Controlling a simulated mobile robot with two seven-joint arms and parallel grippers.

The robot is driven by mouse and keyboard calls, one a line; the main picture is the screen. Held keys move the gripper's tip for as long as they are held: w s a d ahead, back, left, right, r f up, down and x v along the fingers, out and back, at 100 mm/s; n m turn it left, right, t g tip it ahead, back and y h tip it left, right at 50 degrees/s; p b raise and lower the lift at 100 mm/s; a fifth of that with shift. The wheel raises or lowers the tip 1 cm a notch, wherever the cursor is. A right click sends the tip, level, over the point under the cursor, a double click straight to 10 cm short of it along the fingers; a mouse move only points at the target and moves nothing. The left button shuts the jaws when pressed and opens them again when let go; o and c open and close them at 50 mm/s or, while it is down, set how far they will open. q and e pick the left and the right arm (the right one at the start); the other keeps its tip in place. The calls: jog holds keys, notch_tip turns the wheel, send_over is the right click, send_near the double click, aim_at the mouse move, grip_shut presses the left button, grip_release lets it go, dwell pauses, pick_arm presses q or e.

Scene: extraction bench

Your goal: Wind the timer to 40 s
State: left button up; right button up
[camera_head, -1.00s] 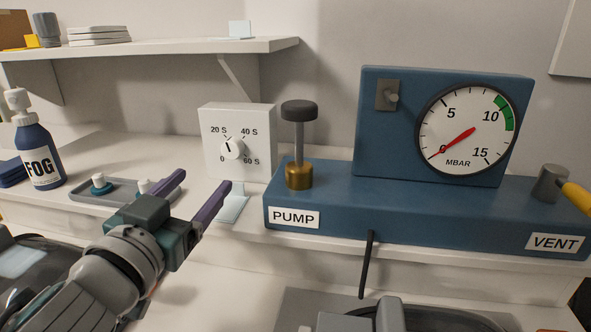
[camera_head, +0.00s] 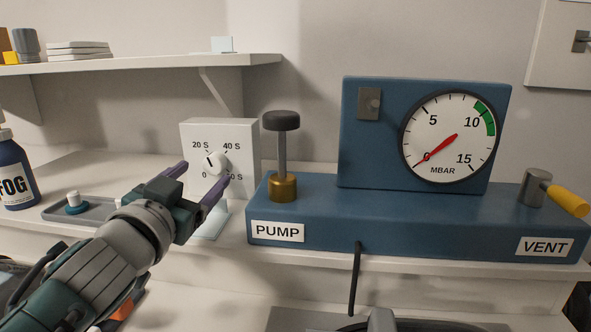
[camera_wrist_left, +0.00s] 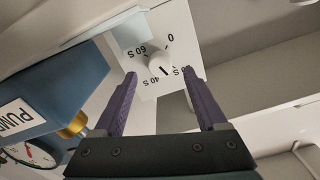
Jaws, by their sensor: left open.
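The timer (camera_head: 248,160) is a white box standing on the bench left of the pump, with a round white knob (camera_head: 216,163) on its front. My left gripper (camera_head: 203,175) is open and empty in front of the timer, fingers aimed at the face. In the left wrist view, the knob (camera_wrist_left: 159,64) shows upside down beyond and between the two open fingertips (camera_wrist_left: 159,75), apparently untouched. My right gripper is not seen.
Right of the timer stands the blue pump unit (camera_head: 400,225) with a black-topped plunger (camera_head: 281,122), gauge (camera_head: 449,137) and yellow-handled vent lever (camera_head: 565,198). A grey tray (camera_head: 55,213) and FOG bottle (camera_head: 14,175) are at left. A shelf (camera_head: 150,64) hangs above.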

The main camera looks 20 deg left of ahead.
aim_at(212, 167)
pick_arm(q)
jog(key=shift+x, duration=1.55)
grip_shut()
